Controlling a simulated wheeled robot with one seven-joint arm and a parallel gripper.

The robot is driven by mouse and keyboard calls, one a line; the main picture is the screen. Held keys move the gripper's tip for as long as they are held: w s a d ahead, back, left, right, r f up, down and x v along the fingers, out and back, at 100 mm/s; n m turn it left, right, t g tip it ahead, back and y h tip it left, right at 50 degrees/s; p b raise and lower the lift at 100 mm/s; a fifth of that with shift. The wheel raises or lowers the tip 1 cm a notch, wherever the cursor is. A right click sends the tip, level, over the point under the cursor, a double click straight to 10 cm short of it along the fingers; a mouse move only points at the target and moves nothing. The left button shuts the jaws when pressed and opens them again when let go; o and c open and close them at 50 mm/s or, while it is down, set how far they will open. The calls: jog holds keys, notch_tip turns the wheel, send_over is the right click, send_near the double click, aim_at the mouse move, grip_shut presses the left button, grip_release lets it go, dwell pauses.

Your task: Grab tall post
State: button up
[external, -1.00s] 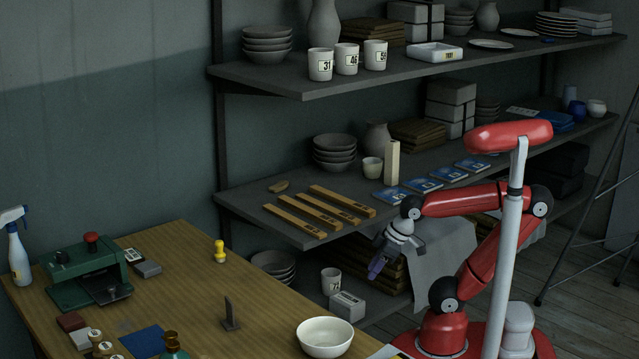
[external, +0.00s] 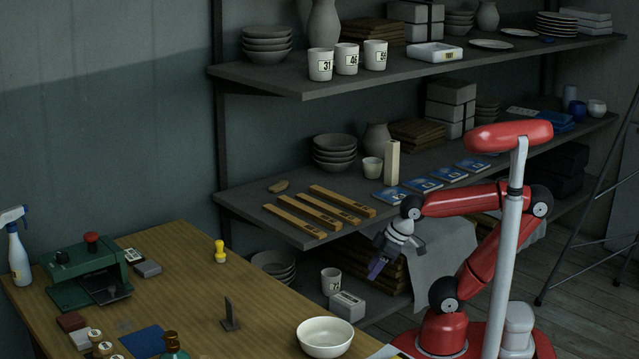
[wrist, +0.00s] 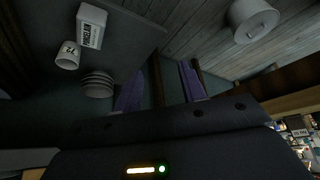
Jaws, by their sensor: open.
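The tall post (external: 392,162) is a slim, cream-coloured upright block on the middle shelf. It stands behind the blue cards and beside a small pale cup. My gripper (external: 376,269) hangs below and in front of that shelf's front edge, pointing downward, well apart from the post. In the wrist view my gripper (wrist: 160,87) shows two purple fingers spread apart with nothing between them. The post cannot be made out in the wrist view.
The middle shelf (external: 300,240) holds wooden bars (external: 322,210), blue cards (external: 391,196), stacked bowls (external: 335,152) and a vase (external: 377,138). The upper shelf (external: 290,90) overhangs the post. A workbench (external: 185,285) with a white bowl (external: 325,337) is at lower left.

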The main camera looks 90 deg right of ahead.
jog(key=o, duration=0.3)
